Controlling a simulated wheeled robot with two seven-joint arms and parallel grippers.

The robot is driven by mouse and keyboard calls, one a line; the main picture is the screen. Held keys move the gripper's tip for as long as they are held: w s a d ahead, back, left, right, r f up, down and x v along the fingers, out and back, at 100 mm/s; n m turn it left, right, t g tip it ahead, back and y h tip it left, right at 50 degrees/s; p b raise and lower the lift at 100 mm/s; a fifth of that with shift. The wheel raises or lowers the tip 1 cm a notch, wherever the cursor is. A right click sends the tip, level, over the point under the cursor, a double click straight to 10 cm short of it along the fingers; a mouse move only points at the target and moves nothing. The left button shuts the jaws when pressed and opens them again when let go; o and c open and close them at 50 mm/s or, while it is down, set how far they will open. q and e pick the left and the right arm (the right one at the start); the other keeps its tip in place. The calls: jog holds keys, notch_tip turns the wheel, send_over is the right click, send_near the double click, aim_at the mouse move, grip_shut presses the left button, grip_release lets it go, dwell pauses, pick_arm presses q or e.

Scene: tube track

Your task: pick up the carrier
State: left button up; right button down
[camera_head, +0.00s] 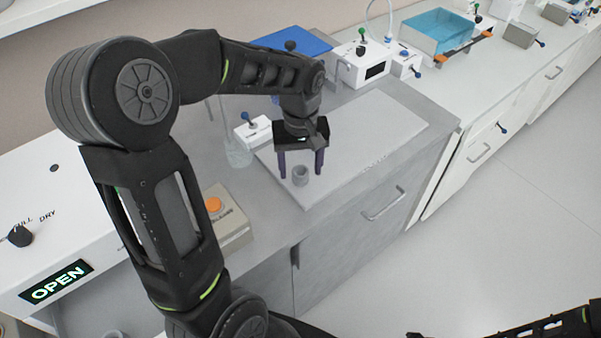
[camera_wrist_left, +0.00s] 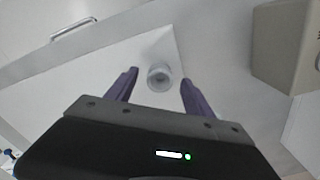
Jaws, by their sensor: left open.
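The carrier looks like a small grey hollow cylinder (camera_head: 300,178) standing upright on the pale board on the counter. My left gripper (camera_head: 301,172) is above the board with its two purple fingers pointing down, open, one on each side of the cylinder in the picture. In the left wrist view the cylinder (camera_wrist_left: 160,77) shows between the spread fingertips (camera_wrist_left: 159,80), with a gap on both sides. I cannot tell how far the tips are above the board. My right gripper is not in view; only part of a dark arm shows at the bottom right.
The pale board (camera_head: 380,125) is otherwise bare. A beige box with an orange button (camera_head: 228,225) stands left of it. A white device with an OPEN display (camera_head: 57,282) is at the far left. A small white box (camera_head: 252,130) and a glass beaker (camera_head: 238,153) stand behind.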

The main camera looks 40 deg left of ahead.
pick_arm(q)
notch_tip(320, 180, down, 2)
jog(key=shift+f, duration=0.1)
jog(key=shift+c, duration=0.5)
grip_shut()
dwell(0.5)
